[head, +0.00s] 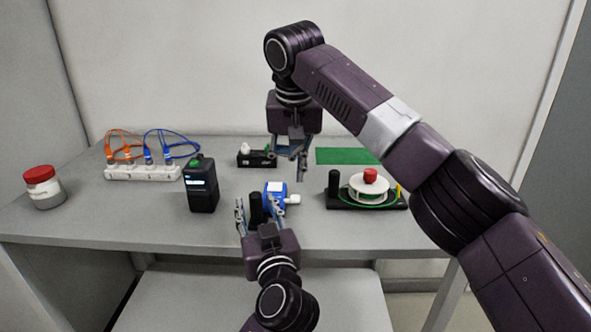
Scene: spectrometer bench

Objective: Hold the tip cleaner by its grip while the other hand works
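A blue body with a white label and a white knob (280,192) lies near the middle front of the bench. A black upright cylinder (256,208) stands at its left; it looks like the tip cleaner's grip, though I cannot tell if the two are joined. My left gripper (257,210) comes from the front edge, with its fingers apart on either side of the black cylinder. I see no clear contact. My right gripper (289,166) hangs above the bench behind the blue body, fingers pointing down, apart and empty.
A black device with a green top (201,188) stands at left. Behind it is a white strip (143,173) with orange and blue cables. A red-lidded jar (44,188) is far left. A black block (250,158), green mat (347,156) and reel fixture (369,188) stand behind and right.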

